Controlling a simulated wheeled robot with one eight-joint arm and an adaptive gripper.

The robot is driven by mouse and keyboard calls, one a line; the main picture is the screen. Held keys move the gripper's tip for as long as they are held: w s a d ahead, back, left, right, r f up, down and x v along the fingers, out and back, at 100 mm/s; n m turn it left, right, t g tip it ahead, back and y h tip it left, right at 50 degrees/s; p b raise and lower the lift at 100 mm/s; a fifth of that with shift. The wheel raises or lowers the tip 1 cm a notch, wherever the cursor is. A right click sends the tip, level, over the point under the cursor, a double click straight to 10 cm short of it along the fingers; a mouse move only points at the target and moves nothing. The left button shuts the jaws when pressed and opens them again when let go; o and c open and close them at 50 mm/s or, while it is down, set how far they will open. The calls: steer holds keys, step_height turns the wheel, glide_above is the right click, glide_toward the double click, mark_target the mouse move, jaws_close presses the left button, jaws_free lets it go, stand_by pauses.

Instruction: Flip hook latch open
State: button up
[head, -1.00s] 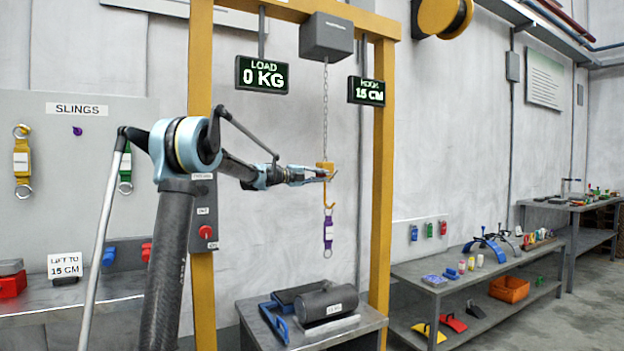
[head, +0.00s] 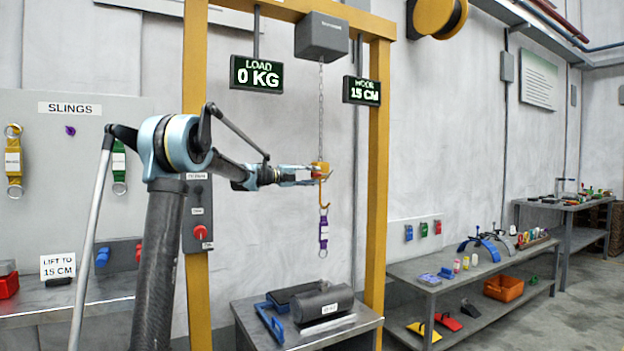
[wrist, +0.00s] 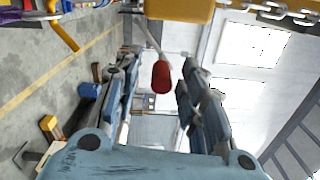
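The yellow hook (head: 324,203) hangs on a chain under the grey hoist, with a purple sling (head: 323,235) in it. My gripper (head: 326,176) is at the yellow hook block, above the hook's curve. In the wrist view my gripper (wrist: 158,78) is open, its two fingers on either side of a red-tipped latch lever (wrist: 161,77). Narrow gaps show between the red tip and the fingers; contact cannot be told. The hook block (wrist: 180,8) and hook (wrist: 62,30) show at the top. The latch itself is too small to read in the head view.
Yellow gantry posts (head: 378,190) stand on both sides of the chain (head: 321,100). Signs read load 0 KG (head: 257,74) and hook 15 CM (head: 361,91). A dark cylinder (head: 323,303) lies on the low table below. Shelves stand at the right.

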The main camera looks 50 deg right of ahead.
steer(key=v, duration=1)
steer(key=shift+a, duration=0.15)
steer(key=shift+w, duration=0.15)
steer(key=shift+c, duration=0.3)
steer(key=shift+f, duration=0.1)
steer(key=c, duration=0.4)
steer(key=s+f+t, duration=0.1)
steer(key=s, duration=0.2)
steer(key=s+a+f+m+t+h, duration=0.1)
steer(key=s+f, duration=0.1)
steer(key=s, duration=0.1)
steer(key=s+a+f+t+h, duration=0.1)
steer(key=s+f, duration=0.1)
steer(key=s, duration=0.1)
steer(key=shift+s+a+m, duration=0.2)
steer(key=shift+s+m, duration=0.1)
jaws_close()
steer(key=w+d+r, duration=0.2)
steer(key=d+r, duration=0.1)
steer(key=d, duration=0.7)
steer(key=shift+d, duration=0.4)
